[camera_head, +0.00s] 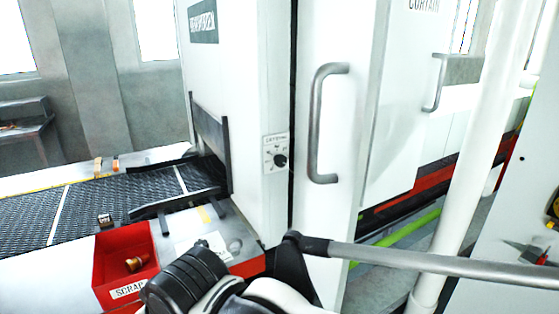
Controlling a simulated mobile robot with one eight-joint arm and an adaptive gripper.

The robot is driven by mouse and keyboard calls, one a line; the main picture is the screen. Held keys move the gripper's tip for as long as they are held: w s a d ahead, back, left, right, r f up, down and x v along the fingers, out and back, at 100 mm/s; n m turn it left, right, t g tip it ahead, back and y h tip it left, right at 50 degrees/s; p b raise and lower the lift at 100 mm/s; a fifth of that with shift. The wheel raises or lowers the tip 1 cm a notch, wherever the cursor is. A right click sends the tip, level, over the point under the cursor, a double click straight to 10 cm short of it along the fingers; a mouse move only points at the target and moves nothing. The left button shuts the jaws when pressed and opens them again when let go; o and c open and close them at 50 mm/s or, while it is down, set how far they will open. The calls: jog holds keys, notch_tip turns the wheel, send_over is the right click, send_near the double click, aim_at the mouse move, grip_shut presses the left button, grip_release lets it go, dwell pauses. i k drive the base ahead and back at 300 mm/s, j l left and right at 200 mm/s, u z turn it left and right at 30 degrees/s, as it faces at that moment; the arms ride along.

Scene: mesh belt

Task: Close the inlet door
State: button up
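A tall white door panel (341,220) stands in the middle of the view. It carries a grey upright bar handle (317,125). A dark vertical gap runs between its left edge and the white machine housing (238,80). I cannot tell for sure whether this panel is the inlet door, or how far it stands open. Another white panel to its right has a smaller grey handle (437,83) and part of the word "CURTAIN" above. Black and white parts at the bottom centre look like my arm. I cannot make out my gripper's fingertips, and nothing touches the handle.
A dark mesh belt (95,205) enters the housing at left. A red scrap bin (120,262) stands before it, and a knob plate (275,152) is on the housing. A grey rod (430,262) crosses low at right. A white post (468,160) stands at right.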

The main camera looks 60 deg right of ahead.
aim_at(340, 43)
jog(key=k+z, duration=0.25)
jog(key=z, duration=0.25)
jog(key=k+z, duration=0.25)
jog(key=z, duration=0.2)
jog(key=k+l+z, duration=0.1)
jog(key=z, duration=0.4)
jog(key=k, duration=0.1)
